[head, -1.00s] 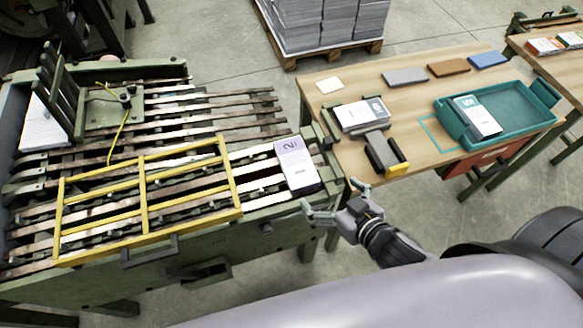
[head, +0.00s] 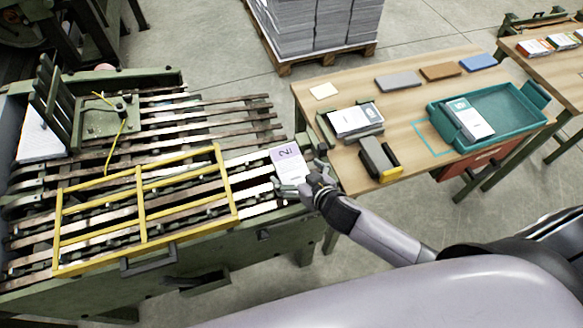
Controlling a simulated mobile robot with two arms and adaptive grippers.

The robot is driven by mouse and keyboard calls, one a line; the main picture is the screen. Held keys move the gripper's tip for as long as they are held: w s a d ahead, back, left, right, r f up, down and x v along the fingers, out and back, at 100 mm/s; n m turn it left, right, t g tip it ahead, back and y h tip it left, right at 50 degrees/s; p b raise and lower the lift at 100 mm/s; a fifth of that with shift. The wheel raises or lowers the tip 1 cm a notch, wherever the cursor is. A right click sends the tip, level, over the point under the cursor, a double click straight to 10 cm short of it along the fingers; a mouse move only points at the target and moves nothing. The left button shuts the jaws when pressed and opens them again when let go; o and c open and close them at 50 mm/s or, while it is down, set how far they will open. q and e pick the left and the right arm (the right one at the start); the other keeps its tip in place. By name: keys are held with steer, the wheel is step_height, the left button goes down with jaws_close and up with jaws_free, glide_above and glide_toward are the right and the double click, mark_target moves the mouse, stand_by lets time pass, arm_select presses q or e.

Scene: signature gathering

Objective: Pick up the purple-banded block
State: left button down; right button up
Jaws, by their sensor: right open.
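The purple-banded block (head: 288,162) is a white block with a purple band and dark lettering. It lies at the right end of the slatted conveyor of the green machine. My right gripper (head: 297,177) is open at the block's near end, with one finger on each side of it as seen from above. The gripper covers the block's lower part, and I cannot tell whether the fingers touch it. My left gripper is not in view.
A yellow frame (head: 142,206) stands over the slats left of the block. The wooden table (head: 375,100) on the right holds a teal tray (head: 520,103) with a white block (head: 468,118), a grey and yellow tool (head: 379,158) and coloured slabs. The floor between them is clear.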

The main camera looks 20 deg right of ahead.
steer(key=shift+x, duration=1.1)
steer(key=shift+s, duration=0.1)
steer(key=c, duration=1.3)
steer(key=shift+r, duration=0.1)
steer(key=shift+c, duration=0.7)
steer(key=shift+r, duration=0.1)
